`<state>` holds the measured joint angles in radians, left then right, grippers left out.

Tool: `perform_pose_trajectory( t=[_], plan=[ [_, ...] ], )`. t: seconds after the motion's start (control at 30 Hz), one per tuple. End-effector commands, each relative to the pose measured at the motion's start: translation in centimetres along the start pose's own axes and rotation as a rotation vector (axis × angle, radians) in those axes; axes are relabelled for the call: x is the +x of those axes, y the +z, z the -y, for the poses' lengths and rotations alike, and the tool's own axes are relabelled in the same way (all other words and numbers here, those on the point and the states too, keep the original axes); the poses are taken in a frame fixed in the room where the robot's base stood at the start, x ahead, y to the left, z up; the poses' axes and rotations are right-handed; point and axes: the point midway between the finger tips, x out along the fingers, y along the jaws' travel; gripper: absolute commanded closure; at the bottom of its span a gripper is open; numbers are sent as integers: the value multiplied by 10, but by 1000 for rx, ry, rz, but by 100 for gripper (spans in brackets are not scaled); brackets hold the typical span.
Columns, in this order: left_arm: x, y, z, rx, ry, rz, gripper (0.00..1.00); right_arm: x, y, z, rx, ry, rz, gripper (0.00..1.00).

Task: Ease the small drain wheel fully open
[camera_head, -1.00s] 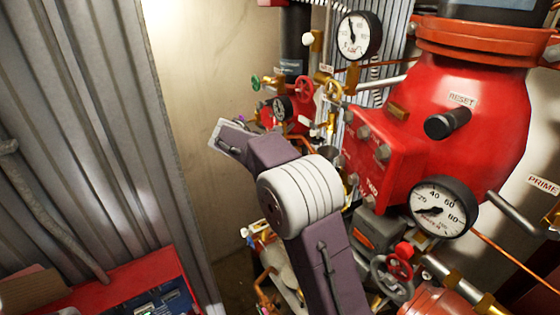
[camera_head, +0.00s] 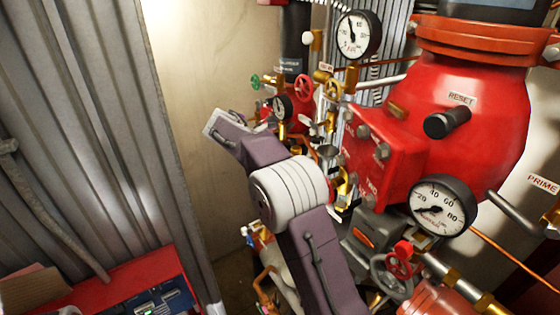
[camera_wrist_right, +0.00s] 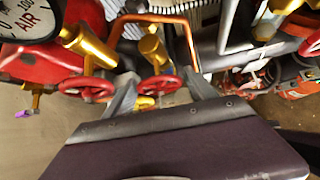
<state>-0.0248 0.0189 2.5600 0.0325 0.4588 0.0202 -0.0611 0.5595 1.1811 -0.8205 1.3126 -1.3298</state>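In the right wrist view a small red handwheel (camera_wrist_right: 160,86) on a brass valve lies between my right gripper's (camera_wrist_right: 158,79) two grey fingers. The fingers are apart, one on each side of it; I cannot tell whether either touches the rim. A second red wheel (camera_wrist_right: 88,88) is just to the left, outside the fingers. No label on either wheel can be read, so I cannot tell which is the drain wheel. In the head view my purple right arm covers part of the valve area, and its fingers are not clearly seen. My left gripper is not in view.
A gauge marked AIR (camera_wrist_right: 28,18) and a copper pipe (camera_wrist_right: 190,45) are close by the fingers. In the head view a red vessel (camera_head: 465,120) with a gauge (camera_head: 441,207) fills the right. A corrugated wall (camera_head: 85,140) and red box (camera_head: 150,290) are left.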

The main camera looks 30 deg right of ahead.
Motion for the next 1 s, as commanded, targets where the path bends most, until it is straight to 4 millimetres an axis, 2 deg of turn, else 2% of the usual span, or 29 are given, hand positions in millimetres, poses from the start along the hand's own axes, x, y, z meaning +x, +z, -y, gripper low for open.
perform_pose_trajectory(
  t=[0.37,0.47,0.7,0.83,1.0],
  plan=[
    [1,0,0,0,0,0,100,-4,-2,0,2,1,-2,23],
    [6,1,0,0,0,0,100,-20,-2,-1,4,4,-3,23],
    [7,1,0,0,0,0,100,-73,0,-1,2,4,-4,23],
    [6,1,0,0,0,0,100,-87,0,0,1,1,-3,23],
    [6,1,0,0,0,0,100,-90,0,0,1,-1,-3,23]
  ],
)
